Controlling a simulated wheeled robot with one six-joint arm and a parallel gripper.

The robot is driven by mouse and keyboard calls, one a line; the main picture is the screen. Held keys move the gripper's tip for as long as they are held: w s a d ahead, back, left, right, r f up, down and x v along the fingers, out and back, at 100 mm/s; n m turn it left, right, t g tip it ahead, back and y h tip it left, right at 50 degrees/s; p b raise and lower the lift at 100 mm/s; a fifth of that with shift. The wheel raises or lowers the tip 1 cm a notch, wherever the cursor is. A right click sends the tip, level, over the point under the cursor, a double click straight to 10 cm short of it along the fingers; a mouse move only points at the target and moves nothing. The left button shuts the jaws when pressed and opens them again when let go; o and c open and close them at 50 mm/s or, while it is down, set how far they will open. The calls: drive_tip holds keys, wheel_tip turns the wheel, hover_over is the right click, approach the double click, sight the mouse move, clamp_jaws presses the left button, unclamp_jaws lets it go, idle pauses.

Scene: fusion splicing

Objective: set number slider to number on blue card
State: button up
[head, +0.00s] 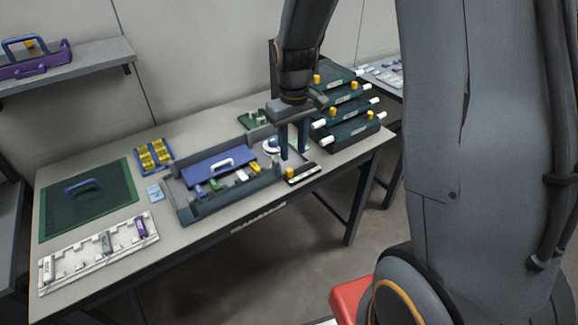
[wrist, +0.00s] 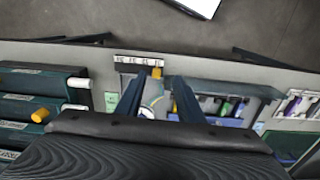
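The number slider (head: 304,176) is a dark bar with a white strip and a yellow knob (head: 290,174), near the table's front edge. In the wrist view the slider (wrist: 133,61) shows several digits, too small to read; its knob (wrist: 157,72) is at the right end. The small light blue card (head: 155,192) lies left of the grey tray; its writing is too small to read. My gripper (head: 293,155) points down behind the slider, fingers apart and empty. In the wrist view my gripper (wrist: 156,82) has its fingertips just short of the slider, apart from the knob.
A round white-and-blue dial (head: 271,146) is close to my fingers. The grey tray (head: 228,203) with a blue lid panel stands to the left. Stacked dark green trays (head: 348,133) with yellow knobs and white ends stand close on the right.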

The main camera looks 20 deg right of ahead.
sight(290, 171)
drive_tip(key=shift+w+f+n, duration=0.15)
drive_tip(key=shift+w+f, duration=0.15)
drive_tip(key=shift+w, duration=0.2)
drive_tip(key=shift+w+f+n, duration=0.15)
drive_tip(key=shift+w+f, duration=0.15)
drive_tip(key=shift+w, duration=0.2)
drive_tip(key=shift+f, duration=0.3)
drive_tip(key=shift+f+p, duration=0.95)
drive_tip(key=shift+f, duration=2.65)
clamp_jaws()
